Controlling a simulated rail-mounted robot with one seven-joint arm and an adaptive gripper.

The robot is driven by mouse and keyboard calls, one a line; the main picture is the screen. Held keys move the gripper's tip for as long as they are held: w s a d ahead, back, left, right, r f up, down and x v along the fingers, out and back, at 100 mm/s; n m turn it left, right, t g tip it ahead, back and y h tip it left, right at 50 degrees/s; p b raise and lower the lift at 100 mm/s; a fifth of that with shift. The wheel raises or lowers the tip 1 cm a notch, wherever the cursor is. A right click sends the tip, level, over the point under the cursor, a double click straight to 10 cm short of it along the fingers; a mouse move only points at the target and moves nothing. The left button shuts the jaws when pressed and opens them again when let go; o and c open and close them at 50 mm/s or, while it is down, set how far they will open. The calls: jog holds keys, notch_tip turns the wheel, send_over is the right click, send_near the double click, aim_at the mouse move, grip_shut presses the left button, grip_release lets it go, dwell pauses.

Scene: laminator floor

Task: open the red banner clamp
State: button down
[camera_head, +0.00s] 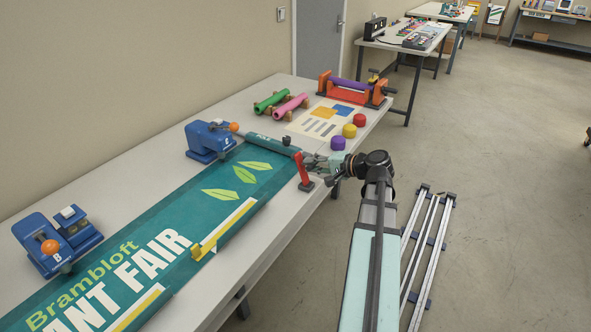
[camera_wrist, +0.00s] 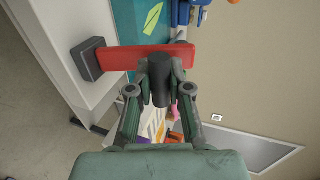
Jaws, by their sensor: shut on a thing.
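The red banner clamp (camera_head: 304,172) stands at the table's front edge, beside the end of the green banner (camera_head: 232,178). In the wrist view its red bar (camera_wrist: 120,58) runs across the picture, with a dark grey block (camera_wrist: 87,60) at its left end. My gripper (camera_head: 308,159) is at the clamp from the right. In the wrist view my gripper (camera_wrist: 160,82) is shut on a dark round handle (camera_wrist: 160,78) that stands out in front of the red bar. The fingers partly hide where the handle meets the bar.
Purple, yellow and red pots (camera_head: 349,131), colored rolls and an orange roller stand (camera_head: 350,92) are farther back.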

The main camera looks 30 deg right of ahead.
jog(key=shift+s+d+f, duration=0.25)
jog(key=shift+s, duration=0.35)
jog(key=c, duration=1.1)
grip_release()
jog(key=shift+f, duration=0.1)
jog(key=v, duration=1.2)
